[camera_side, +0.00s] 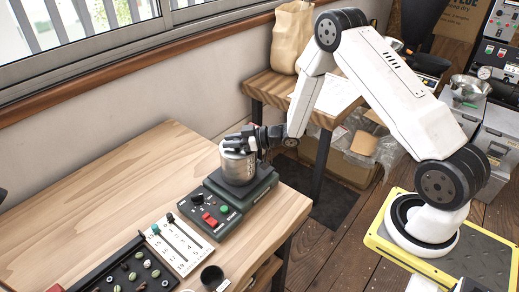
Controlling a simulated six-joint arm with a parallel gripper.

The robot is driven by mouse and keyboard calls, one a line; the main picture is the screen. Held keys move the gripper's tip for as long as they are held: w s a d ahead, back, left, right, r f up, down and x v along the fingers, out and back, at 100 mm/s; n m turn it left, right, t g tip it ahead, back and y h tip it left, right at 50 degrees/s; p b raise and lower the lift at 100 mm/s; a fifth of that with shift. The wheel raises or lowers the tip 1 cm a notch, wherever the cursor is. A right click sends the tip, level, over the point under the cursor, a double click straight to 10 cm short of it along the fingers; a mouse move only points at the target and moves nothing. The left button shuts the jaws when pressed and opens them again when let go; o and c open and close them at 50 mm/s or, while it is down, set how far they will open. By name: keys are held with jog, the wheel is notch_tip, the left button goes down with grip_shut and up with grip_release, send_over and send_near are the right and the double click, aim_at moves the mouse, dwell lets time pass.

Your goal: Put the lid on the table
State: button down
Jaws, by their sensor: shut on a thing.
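A silver metal canister (238,167) stands upright on a dark green-grey device (243,193) near the right end of the wooden table (110,190). My gripper (238,141) is at the top of the canister, reaching in from the right. Its dark fingers are shut on the lid (234,149) at the canister's mouth. The fingers hide much of the lid, and I cannot tell whether it is still seated on the rim or just lifted.
The device's front panel has a red switch (209,219). A white scale card (180,244), a tray of small round samples (127,272) and a dark cup (212,277) lie in front. The table's left and back are clear. A paper bag (292,37) stands on a side table behind.

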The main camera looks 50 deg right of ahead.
jog(key=shift+f, duration=0.15)
jog(key=shift+c, duration=2.2)
grip_release()
jog(key=v, duration=0.7)
jog(key=shift+s, duration=0.4)
jog(key=shift+d, duration=0.1)
